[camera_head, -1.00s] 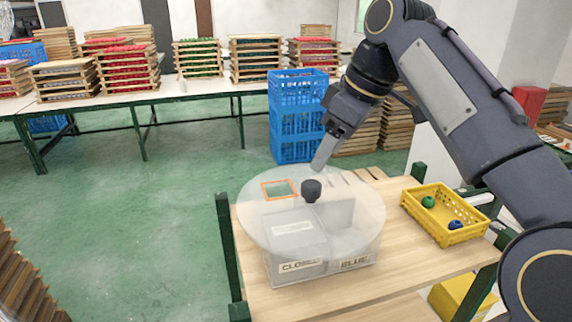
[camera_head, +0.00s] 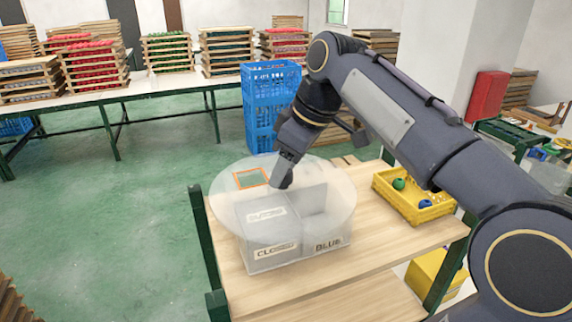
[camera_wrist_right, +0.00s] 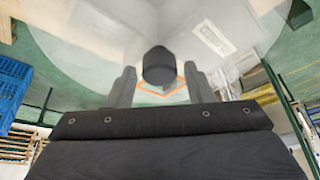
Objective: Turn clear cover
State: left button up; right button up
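The clear cover (camera_head: 316,180) is a round see-through disc on top of a sectioned box (camera_head: 270,262), whose front labels include "BLUE". An orange-outlined window (camera_head: 251,178) lies in the cover left of my gripper. My right gripper (camera_head: 284,181) is down at the middle of the cover and hides its dark knob in the head view. In the right wrist view the black knob (camera_wrist_right: 158,66) sits between my two open fingers, with a gap on each side. My left gripper is not in view.
A yellow basket (camera_head: 382,192) with a green ball (camera_head: 398,184) and a blue ball (camera_head: 425,204) stands right of the box on the wooden table (camera_head: 375,240). Blue crates (camera_head: 258,110) stand behind the table. The table's front is clear.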

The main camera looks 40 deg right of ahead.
grip_shut()
